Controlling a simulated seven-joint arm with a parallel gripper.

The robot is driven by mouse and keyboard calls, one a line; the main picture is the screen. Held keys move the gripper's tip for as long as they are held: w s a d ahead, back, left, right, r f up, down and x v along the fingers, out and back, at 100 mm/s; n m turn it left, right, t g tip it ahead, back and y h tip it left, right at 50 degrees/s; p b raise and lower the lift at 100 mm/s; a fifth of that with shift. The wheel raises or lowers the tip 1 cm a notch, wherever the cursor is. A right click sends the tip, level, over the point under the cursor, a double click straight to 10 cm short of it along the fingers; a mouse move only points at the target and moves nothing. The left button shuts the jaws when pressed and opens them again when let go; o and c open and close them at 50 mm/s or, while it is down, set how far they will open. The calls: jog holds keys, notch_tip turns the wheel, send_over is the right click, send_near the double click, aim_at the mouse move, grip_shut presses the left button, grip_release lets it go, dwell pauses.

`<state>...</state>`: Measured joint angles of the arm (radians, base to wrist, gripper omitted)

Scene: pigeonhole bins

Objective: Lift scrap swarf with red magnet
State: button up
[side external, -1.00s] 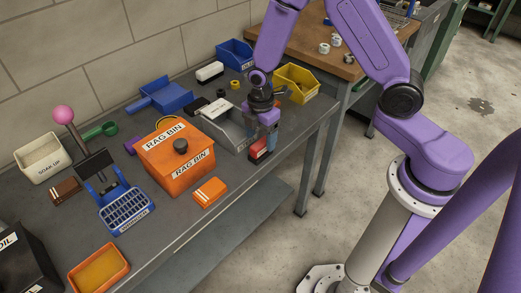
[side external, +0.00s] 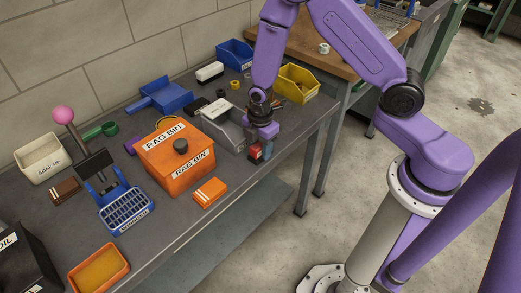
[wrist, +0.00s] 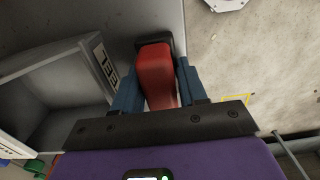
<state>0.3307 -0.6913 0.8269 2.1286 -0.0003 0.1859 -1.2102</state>
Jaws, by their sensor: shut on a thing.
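My gripper (side external: 261,154) is low over the front edge of the grey workbench, shut on the red magnet (side external: 255,154). In the wrist view the red magnet (wrist: 157,75), with a black end, sits between the two blue fingers of my gripper (wrist: 158,82). A grey bin (side external: 224,122) with a partly readable label stands just left of my gripper; it also shows in the wrist view (wrist: 55,75), where the part of its inside that I see looks empty. I cannot clearly make out any swarf.
An orange rag bin (side external: 172,163) stands left of the grey bin. A yellow bin (side external: 297,84) and a blue bin (side external: 235,54) stand behind. An orange-and-white block (side external: 210,192) lies near the front edge. Open floor lies beyond that edge.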

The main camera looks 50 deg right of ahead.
aim_at(260, 143)
jog(key=shift+r, duration=0.15)
jog(key=shift+r, duration=0.4)
notch_tip(260, 143, up, 2)
jog(key=s+d+r, duration=0.2)
jog(key=s+r, duration=0.8)
jog(key=s, duration=0.3)
jog(key=shift+s, duration=0.4)
jog(key=shift+d, duration=0.1)
